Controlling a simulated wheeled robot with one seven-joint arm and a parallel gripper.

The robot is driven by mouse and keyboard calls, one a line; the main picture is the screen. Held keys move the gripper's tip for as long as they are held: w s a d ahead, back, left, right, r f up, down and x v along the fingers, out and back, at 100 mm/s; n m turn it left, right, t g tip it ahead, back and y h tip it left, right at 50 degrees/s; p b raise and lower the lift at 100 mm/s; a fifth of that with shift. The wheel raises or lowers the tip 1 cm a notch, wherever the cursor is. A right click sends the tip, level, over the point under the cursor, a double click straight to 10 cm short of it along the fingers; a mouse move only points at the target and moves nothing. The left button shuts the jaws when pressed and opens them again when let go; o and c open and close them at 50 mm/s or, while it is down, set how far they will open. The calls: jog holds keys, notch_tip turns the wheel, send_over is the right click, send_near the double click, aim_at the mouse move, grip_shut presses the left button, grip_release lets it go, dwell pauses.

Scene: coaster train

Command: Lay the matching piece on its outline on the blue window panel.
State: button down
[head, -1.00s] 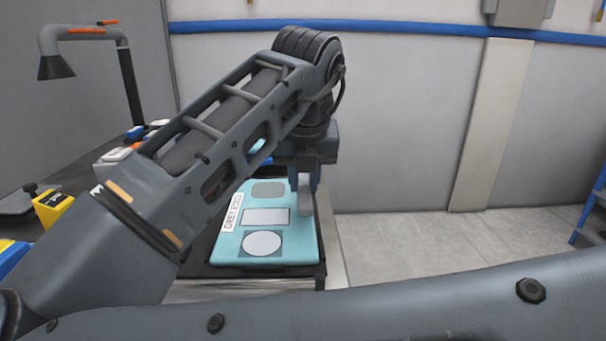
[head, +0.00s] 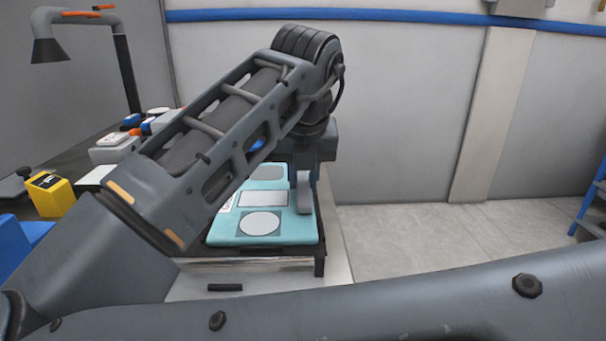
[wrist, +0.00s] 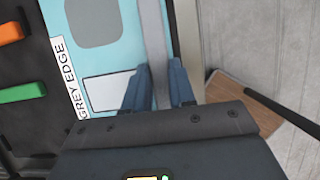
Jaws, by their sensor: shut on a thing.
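The light blue panel (head: 290,228) lies flat on a dark stand and bears a grey circle outline (head: 260,223), a rectangle outline (head: 263,199) and a rounded outline (head: 268,173). In the wrist view the panel (wrist: 115,58) shows the rounded outline (wrist: 93,18), part of the rectangle (wrist: 110,92) and a "GREY EDGE" label (wrist: 70,78). My gripper (wrist: 158,82) is shut on a grey piece (wrist: 154,35), seen edge-on as a narrow strip. The piece (head: 304,197) is over the panel's right side, beside the rectangle. Its full shape is hidden; I cannot tell whether it touches the panel.
Left of the panel is a dark bench with a yellow box (head: 50,193), a blue block (head: 18,240) and several small items. A black bar (head: 225,287) lies on the pale ledge in front. The floor (head: 420,240) on the right is clear up to blue steps (head: 592,205).

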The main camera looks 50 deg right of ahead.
jog(key=shift+f, duration=0.15)
dwell(0.8)
jog(key=c, duration=0.9)
grip_release()
jog(key=shift+o, duration=0.2)
jog(key=shift+r+p, duration=2.2)
jog(key=shift+r, duration=0.8)
